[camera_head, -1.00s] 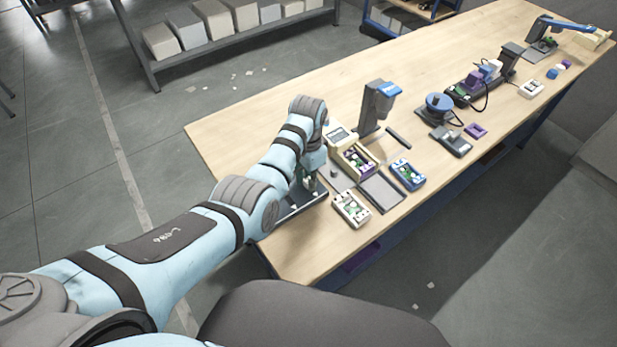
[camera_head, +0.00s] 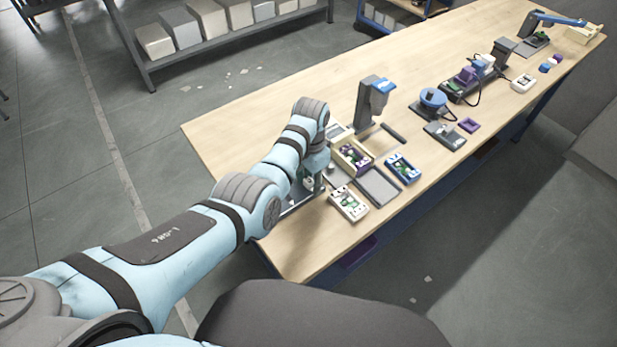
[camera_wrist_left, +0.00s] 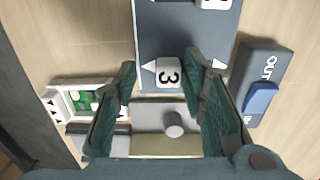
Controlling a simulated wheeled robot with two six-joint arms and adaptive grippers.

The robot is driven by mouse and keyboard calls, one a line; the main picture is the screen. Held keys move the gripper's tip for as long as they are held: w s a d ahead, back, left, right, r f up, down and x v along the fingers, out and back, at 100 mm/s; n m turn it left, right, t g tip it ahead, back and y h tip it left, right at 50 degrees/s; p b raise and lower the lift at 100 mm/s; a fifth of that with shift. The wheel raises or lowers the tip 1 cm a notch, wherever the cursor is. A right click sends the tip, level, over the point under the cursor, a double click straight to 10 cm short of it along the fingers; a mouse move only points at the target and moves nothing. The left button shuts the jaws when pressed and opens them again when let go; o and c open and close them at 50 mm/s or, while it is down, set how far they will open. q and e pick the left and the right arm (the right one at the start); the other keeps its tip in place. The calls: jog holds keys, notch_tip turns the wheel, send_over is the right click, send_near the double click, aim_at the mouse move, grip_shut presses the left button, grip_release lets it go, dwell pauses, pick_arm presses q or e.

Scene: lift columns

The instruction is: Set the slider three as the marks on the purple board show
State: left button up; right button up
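In the left wrist view a blue-grey panel (camera_wrist_left: 185,35) carries a white label with a black 3 (camera_wrist_left: 167,74) and small white triangles beside it. My left gripper (camera_wrist_left: 160,80) is open. Its dark green fingers stand on either side of the label, with nothing between them that I can see held. A grey block with a round knob (camera_wrist_left: 174,124) lies between the fingers, lower in the picture. In the head view my left gripper (camera_head: 316,182) is low over the table's near left end. A purple board (camera_head: 353,158) sits in a beige tray. Its marks are too small to read.
A dark box with OUT lettering and a blue rocker (camera_wrist_left: 262,98) stands right of the fingers. A white board with green parts (camera_wrist_left: 82,102) lies left. In the head view, a blue board (camera_head: 402,168) and a grey stand (camera_head: 368,105) are near. The table's back left is clear.

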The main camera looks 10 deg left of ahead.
aim_at(311, 181)
pick_arm(q)
jog(key=shift+w+a+r, duration=0.1)
jog(key=shift+r, duration=0.05)
notch_tip(311, 181, up, 12)
dwell(0.3)
dwell(0.4)
